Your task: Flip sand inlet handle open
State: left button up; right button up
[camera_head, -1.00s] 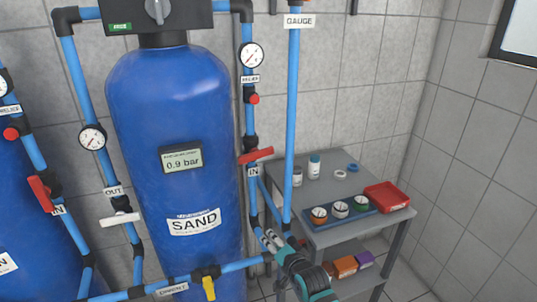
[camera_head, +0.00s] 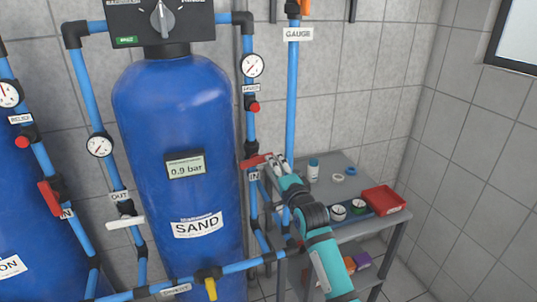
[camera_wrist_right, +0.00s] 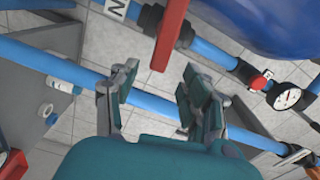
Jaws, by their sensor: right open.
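The sand inlet handle (camera_head: 258,161) is a red lever on the blue vertical pipe marked IN, right of the blue SAND tank (camera_head: 178,130). In the head view it points sideways, nearly level. In the wrist view the red handle (camera_wrist_right: 171,35) comes down from the top edge, its free end between my right fingertips in the picture. My right gripper (camera_head: 279,163) is open at the handle's right end; its two spread fingers also show in the wrist view (camera_wrist_right: 160,72). I cannot tell whether a finger touches the handle. My left gripper is not in view.
The blue GAUGE pipe (camera_head: 292,95) stands close to my right gripper. A pressure gauge (camera_head: 252,65) and red knob (camera_head: 254,106) sit above the handle. A grey trolley (camera_head: 347,234) with a red tray (camera_head: 383,199) stands at right. A yellow handle (camera_head: 211,288) is low in front.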

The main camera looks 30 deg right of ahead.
aim_at(257, 161)
jog(key=p+x, duration=0.1)
jog(key=x, duration=0.5)
jog(key=shift+w+d, duration=0.15)
jog(key=shift+w, duration=0.2)
jog(key=shift+c, duration=0.3)
grip_shut()
